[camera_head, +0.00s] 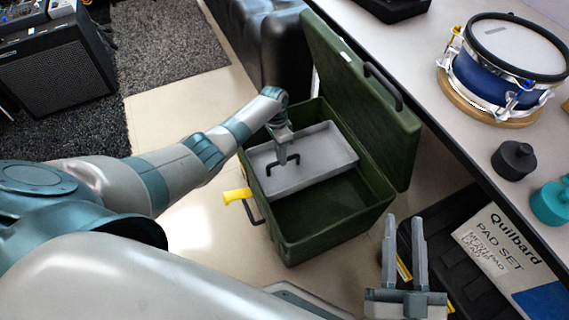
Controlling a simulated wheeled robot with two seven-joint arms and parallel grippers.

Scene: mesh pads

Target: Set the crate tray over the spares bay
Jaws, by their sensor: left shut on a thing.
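A green crate (292,244) stands on the floor with its lid (352,90) swung up against the table side. A shallow grey crate tray (322,153) with a black handle lies across the far part of the crate's opening. My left gripper (282,160) is shut on the tray's handle. The near part of the crate is uncovered and shows a dark, empty-looking green inside. Whatever is under the tray is hidden. My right gripper (405,255) is open and empty, to the right of the crate's near corner, with its two fingers pointing up in the picture.
A yellow-handled thing (237,195) shows at the crate's left side. A table (420,70) on the right bears a blue snare drum (490,85), a black knob-shaped thing (513,160) and a teal one (551,203). A black case with a Quilbard label (500,245) lies below.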

